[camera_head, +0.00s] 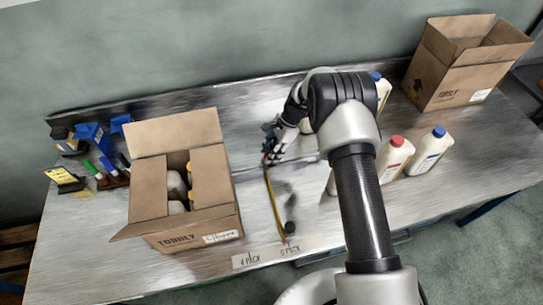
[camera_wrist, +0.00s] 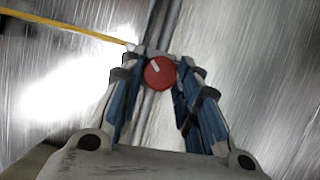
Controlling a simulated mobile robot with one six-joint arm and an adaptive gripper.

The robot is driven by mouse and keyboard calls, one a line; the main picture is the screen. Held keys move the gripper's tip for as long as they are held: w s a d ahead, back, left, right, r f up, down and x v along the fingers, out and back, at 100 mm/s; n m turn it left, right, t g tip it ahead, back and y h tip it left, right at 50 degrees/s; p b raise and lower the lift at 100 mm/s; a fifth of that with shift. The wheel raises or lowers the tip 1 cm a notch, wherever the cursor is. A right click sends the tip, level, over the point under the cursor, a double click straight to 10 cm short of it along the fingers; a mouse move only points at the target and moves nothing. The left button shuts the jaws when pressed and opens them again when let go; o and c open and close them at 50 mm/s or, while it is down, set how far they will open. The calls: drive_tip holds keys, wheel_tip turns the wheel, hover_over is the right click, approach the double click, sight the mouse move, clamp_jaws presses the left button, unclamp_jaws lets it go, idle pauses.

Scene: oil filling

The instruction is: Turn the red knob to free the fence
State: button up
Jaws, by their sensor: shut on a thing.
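The red knob (camera_wrist: 159,72) is round with a pale pointer mark that slants toward its upper left in the wrist view. My gripper (camera_wrist: 160,80) has its two blue-padded fingers on either side of the knob and is shut on it. In the head view my gripper (camera_head: 270,152) is at the middle of the metal table, beside the far end of the yellow strip. The knob is mostly hidden there. The fence is hard to make out; a metal rail (camera_wrist: 150,35) runs behind the knob in the wrist view.
An open carton (camera_head: 150,190) with bottles inside stands left of my gripper. Bottles with red (camera_head: 393,160) and blue (camera_head: 430,150) caps stand right of my arm. Another open box (camera_head: 440,80) is at the back right. A label strip (camera_head: 280,251) lies at the front edge.

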drive_tip(key=n+b, duration=0.1)
drive_tip(key=n, duration=0.1)
drive_tip(key=n+g+h+b, duration=0.1)
drive_tip(key=n+b, duration=0.1)
drive_tip(key=shift+w+a+f+n, duration=0.15)
drive_tip(key=shift+w+f+n, duration=0.05)
drive_tip(key=shift+n, duration=0.1)
drive_tip(key=shift+a+r+n+g+h+b, duration=0.15)
drive_tip(key=shift+n+g+h+b, duration=0.4)
drive_tip(key=shift+n+b, duration=0.85)
drive_tip(key=shift+n, duration=0.5)
drive_tip(key=o, duration=1.1)
drive_tip(key=shift+c, duration=0.2)
drive_tip(key=shift+r, duration=0.1)
drive_tip(key=v, duration=0.7)
drive_tip(key=shift+r, duration=0.2)
drive_tip(key=shift+w, duration=0.2)
